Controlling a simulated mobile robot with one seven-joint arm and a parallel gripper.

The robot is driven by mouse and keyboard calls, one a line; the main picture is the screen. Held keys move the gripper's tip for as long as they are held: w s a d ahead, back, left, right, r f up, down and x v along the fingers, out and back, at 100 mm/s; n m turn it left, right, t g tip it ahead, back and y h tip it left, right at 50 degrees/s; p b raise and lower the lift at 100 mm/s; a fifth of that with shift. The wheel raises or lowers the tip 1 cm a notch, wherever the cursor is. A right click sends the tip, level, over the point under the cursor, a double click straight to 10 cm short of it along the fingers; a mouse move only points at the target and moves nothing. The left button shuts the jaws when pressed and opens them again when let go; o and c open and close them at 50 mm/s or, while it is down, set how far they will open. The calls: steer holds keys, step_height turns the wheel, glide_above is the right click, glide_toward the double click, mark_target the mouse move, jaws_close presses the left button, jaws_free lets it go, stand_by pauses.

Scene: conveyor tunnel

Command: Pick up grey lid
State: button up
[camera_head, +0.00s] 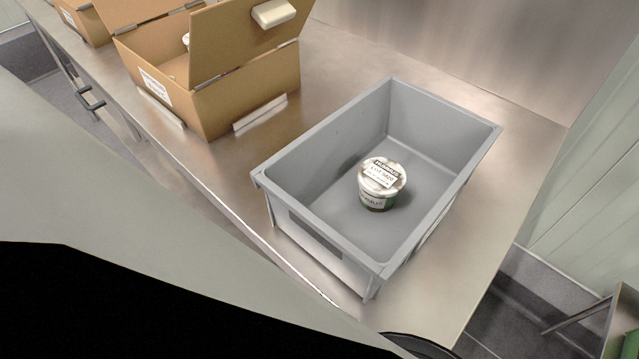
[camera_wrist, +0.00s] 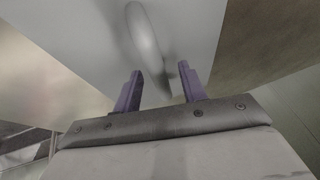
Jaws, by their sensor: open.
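In the wrist view, a smooth pale grey panel (camera_wrist: 85,30) with a long rounded raised grip (camera_wrist: 146,38) lies in front of my gripper (camera_wrist: 160,68). It may be the grey lid, but the close view does not show its full outline. My gripper's two purple fingers are open, and the lower end of the grip shows between them. I cannot tell whether they touch it. No separate grey lid shows clearly in the head view, where my gripper is out of sight.
An open grey bin (camera_head: 325,129) on the steel table (camera_head: 500,105) holds a white-lidded tub (camera_head: 382,184). Cardboard boxes (camera_head: 250,100) stand at the upper left; one's raised flap bears a cream grip (camera_head: 273,12). My own pale body part covers the lower left.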

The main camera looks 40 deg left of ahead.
steer(key=shift+w+f, duration=0.2)
steer(key=shift+f, duration=0.2)
jaws_close()
steer(key=shift+r, duration=0.1)
step_height(320, 180, up, 20)
steer(key=p, duration=0.1)
stand_by(0.6)
